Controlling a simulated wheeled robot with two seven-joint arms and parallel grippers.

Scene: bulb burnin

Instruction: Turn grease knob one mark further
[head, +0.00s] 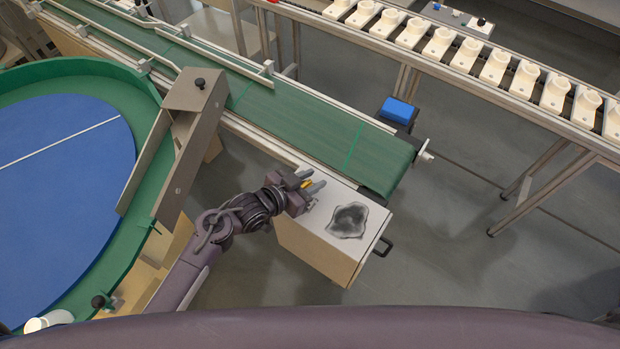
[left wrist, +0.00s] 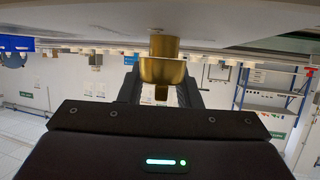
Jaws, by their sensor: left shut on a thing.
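The grease knob is a small brass-coloured piece (left wrist: 162,70). In the left wrist view it hangs from a short stem below a pale flat surface (left wrist: 90,30). My left gripper (left wrist: 161,90) is shut on it, one dark finger at each side. In the head view the gripper (head: 313,184) is at the left end of the white-topped box beside the belt's end, and a bit of yellow knob (head: 306,183) shows between the fingers. No marks on the knob can be made out. My right gripper is not in view.
The white-topped box (head: 318,222) bears a dark smudge (head: 348,220) and a black handle (head: 383,247). A green conveyor belt (head: 300,115) runs behind it. A blue block (head: 397,110) stands past the belt. A sloping chute (head: 180,150) and blue turntable (head: 60,170) are at left.

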